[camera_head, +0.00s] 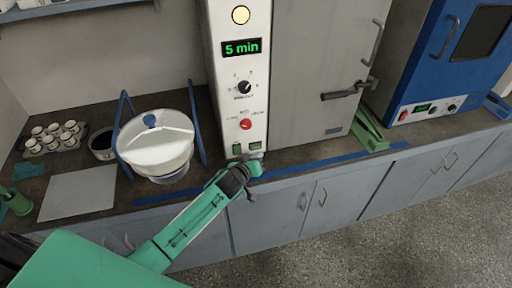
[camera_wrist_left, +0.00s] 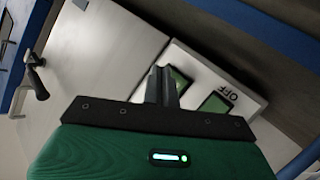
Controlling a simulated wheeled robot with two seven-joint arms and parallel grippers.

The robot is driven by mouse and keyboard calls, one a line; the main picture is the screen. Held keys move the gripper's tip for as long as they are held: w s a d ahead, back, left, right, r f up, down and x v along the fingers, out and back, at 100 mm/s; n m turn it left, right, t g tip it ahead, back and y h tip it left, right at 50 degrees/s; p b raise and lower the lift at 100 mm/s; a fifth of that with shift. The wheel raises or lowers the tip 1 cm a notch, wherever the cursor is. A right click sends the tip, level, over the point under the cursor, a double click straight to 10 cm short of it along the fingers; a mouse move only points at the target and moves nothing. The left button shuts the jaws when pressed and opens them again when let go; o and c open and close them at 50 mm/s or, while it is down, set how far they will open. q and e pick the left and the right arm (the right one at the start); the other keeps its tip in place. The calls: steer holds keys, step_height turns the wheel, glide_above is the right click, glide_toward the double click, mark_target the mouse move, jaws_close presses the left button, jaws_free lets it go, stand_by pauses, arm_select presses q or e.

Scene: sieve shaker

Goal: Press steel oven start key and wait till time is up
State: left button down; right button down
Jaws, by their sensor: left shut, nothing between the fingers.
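The steel oven (camera_head: 315,75) stands on the bench, its narrow control panel (camera_head: 240,80) on the left side. Its display (camera_head: 241,47) reads "5 min" in green, and a round lamp (camera_head: 241,15) above it glows pale yellow. Two small green keys sit at the panel's foot, a left key (camera_head: 237,149) and a right key (camera_head: 255,146). My left gripper (camera_head: 252,163) is shut and empty, just in front of these keys. In the left wrist view the shut fingers (camera_wrist_left: 161,85) overlap one green key (camera_wrist_left: 181,80); contact cannot be told. The other key (camera_wrist_left: 216,103) is beside the word OFF.
A blue oven (camera_head: 435,70) stands to the right, with a green object (camera_head: 371,130) between the ovens. A white-lidded pot (camera_head: 155,145) in a blue frame, a black-rimmed bowl (camera_head: 102,143), small cups (camera_head: 52,136) and a flat light plate (camera_head: 78,192) are on the left. Blue tape runs along the bench front.

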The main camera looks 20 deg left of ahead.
arm_select(q)
steer(key=shift+s+d+p, duration=0.3)
steer(key=shift+s+d, duration=0.35)
steer(key=shift+s, duration=0.3)
steer(key=shift+s+d+p, duration=0.25)
steer(key=shift+s+d, duration=0.35)
steer(key=shift+s, duration=0.3)
